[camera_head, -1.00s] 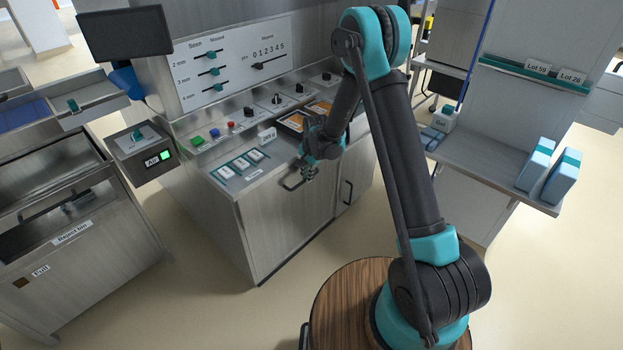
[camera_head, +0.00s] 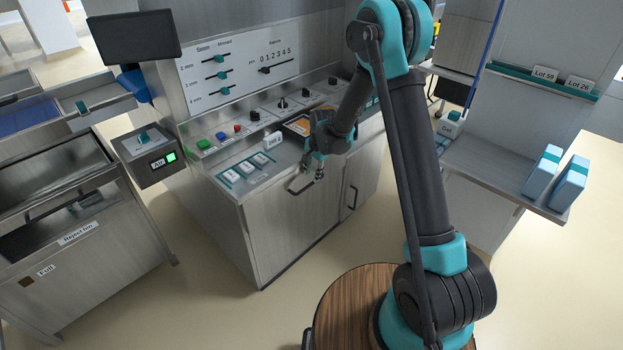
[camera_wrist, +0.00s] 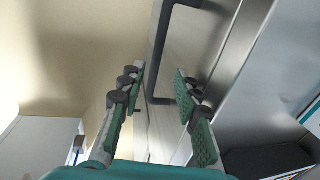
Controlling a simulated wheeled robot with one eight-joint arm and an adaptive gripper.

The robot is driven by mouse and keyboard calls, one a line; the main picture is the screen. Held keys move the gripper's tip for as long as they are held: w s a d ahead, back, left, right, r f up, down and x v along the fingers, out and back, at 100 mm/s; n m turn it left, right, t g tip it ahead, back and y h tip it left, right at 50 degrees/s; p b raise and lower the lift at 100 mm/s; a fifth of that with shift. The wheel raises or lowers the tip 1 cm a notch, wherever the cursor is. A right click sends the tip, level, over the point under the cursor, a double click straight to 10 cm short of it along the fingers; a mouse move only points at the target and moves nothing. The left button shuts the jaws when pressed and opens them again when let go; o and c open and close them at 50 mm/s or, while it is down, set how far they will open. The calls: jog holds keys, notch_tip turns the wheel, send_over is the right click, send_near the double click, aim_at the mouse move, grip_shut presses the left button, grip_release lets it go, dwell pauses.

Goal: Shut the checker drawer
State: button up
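No label reading "checker" is legible, so I cannot tell for sure which front is the checker drawer. My gripper (camera_head: 313,173) is at the upper front edge of the steel cabinet (camera_head: 265,240), close to a dark bar handle (camera_head: 302,188) on its left front. In the wrist view, my gripper (camera_wrist: 160,85) has its two green-padded fingers spread apart with nothing held. The dark handle (camera_wrist: 157,50) lies beyond the fingertips, its lower end showing between them. The panel behind it looks flush in the head view; any small gap is hidden.
A second door handle (camera_head: 352,197) is to the right. The counter holds labelled cards (camera_head: 250,167) and buttons (camera_head: 221,136). A reject bin (camera_head: 85,265) stands left, and a shelf with blue boxes (camera_head: 542,172) right. The floor before the cabinet is clear.

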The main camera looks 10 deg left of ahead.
notch_tip(320, 180, up, 8)
jog(key=d, duration=0.1)
jog(key=shift+s, duration=0.45)
jog(key=shift+f, duration=0.1)
jog(key=s+d+r+n+t+h, duration=0.1)
jog(key=s+d+r+n, duration=0.25)
jog(key=s+d, duration=0.65)
jog(key=s+d+r+n+t, duration=0.15)
jog(key=s+d+r, duration=0.25)
jog(key=s+d, duration=0.65)
jog(key=s+d+f+n, duration=0.2)
jog(key=s+d, duration=0.4)
jog(key=s, duration=0.2)
jog(key=shift+d+n+h, duration=0.3)
jog(key=shift+h, duration=0.1)
